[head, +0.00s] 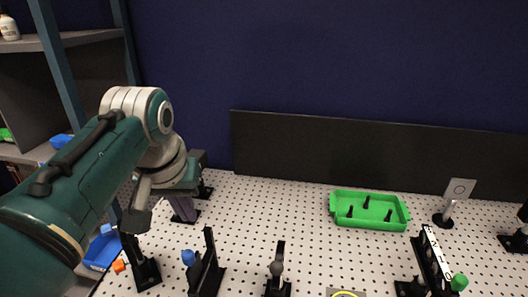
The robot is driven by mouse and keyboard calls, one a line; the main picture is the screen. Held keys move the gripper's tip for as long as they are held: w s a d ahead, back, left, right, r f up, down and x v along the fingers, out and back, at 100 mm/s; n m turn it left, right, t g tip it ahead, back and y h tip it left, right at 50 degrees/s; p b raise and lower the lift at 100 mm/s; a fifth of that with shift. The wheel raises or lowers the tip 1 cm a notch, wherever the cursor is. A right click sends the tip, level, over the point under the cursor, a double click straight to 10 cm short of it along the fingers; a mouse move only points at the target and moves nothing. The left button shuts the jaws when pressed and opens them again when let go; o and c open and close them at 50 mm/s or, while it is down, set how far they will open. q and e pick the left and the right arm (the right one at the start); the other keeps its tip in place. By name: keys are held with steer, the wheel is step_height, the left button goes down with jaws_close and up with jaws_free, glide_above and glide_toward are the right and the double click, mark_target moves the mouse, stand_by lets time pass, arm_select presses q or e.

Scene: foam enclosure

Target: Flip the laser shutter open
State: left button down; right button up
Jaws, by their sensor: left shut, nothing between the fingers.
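My left arm comes in from the left, and my left gripper (136,218) points down over the left part of the perforated board. Its fingers look closed with nothing held. Several black mounts stand on the board below and right of it. One has an upright black plate and a blue knob (205,268). A slim black post with a grey round tip (278,270) is right of it. A long black mount with a green knob (434,262) stands at the lower right. I cannot tell for sure which is the laser shutter or its state. My right gripper is not in view.
A black mount (146,273) stands close below my left gripper. A green tray (370,222) with black posts lies at the back right, near a small square plate on a stand (459,190). A dark panel (380,150) closes the back. The board's middle (270,205) is clear.

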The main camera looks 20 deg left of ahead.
arm_select(q)
steer(key=v, duration=0.5)
stand_by(0.4)
steer(key=s+d+m+h, duration=0.1)
steer(key=s+d+m, duration=0.25)
steer(key=s, duration=0.65)
steer(key=s+d+m+h, duration=0.1)
steer(key=s+d+m, duration=0.3)
steer(key=s, duration=0.5)
step_height(320, 180, up, 23)
steer(key=s+d+p, duration=0.1)
steer(key=p, duration=2.2)
steer(key=shift+d+f, duration=0.15)
steer(key=shift+d, duration=0.1)
steer(key=shift+f+n, duration=0.1)
steer(key=shift+n, duration=0.15)
